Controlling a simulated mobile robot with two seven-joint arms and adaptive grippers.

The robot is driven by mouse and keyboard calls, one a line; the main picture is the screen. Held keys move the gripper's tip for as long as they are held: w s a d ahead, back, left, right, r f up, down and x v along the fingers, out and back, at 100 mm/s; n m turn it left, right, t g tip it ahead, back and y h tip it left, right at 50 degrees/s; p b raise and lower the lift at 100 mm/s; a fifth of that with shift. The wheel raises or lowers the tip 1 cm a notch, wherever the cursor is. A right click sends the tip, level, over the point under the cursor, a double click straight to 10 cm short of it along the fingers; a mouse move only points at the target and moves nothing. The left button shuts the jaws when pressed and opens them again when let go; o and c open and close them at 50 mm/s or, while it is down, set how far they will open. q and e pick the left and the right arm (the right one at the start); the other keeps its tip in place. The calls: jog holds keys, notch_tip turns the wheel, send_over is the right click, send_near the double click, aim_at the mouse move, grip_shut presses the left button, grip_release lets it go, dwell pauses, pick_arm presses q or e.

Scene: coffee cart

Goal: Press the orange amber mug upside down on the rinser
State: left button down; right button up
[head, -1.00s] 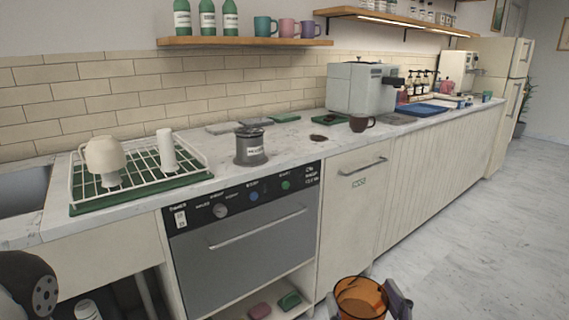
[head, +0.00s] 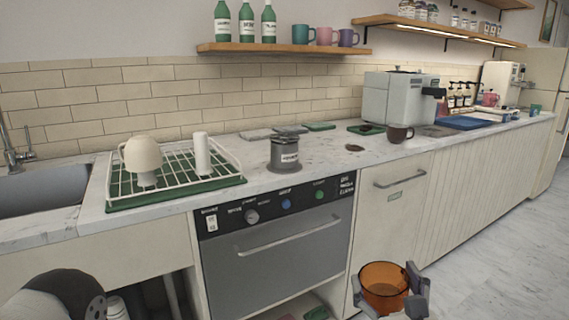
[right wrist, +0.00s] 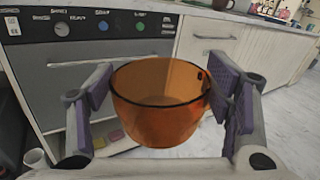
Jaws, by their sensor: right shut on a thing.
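The orange amber mug (head: 384,296) is see-through, upright with its open mouth up, and looks empty. My right gripper (head: 388,292) is shut on it, in front of the counter and below its top. In the right wrist view the mug (right wrist: 158,105) sits between the two purple-padded fingers (right wrist: 165,100). A grey metal cylinder (head: 284,157) with a label stands on the counter above the dishwasher; I cannot read the label or tell whether it is the rinser. My left gripper is not in view; only part of my left arm shows at the lower left.
A white wire rack (head: 118,182) on a green mat holds a cream mug (head: 141,153) upside down and a white cylinder (head: 202,153). A brown mug (head: 400,134) stands before the espresso machine (head: 396,98). The sink (head: 45,190) is at left. The counter's front middle is clear.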

notch_tip(320, 180, up, 2)
jog(key=n+p, duration=0.1)
jog(key=n, duration=0.2)
jog(key=shift+w+n, duration=0.1)
jog(key=shift+n, duration=0.3)
jog(key=shift+f+n, duration=0.3)
jog(key=shift+f, duration=0.3)
jog(key=shift+r+n+p, duration=0.6)
jog(key=shift+n+p, duration=0.1)
jog(key=shift+n, duration=0.4)
jog(key=shift+a+f+n, duration=0.1)
jog(key=shift+n, duration=1)
jog(key=shift+f+n, duration=0.55)
jog(key=shift+n, duration=0.25)
jog(key=n, duration=0.5)
jog(key=shift+r, duration=0.1)
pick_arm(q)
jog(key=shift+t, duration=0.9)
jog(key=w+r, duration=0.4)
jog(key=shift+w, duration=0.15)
pick_arm(e)
jog(key=shift+n, duration=0.5)
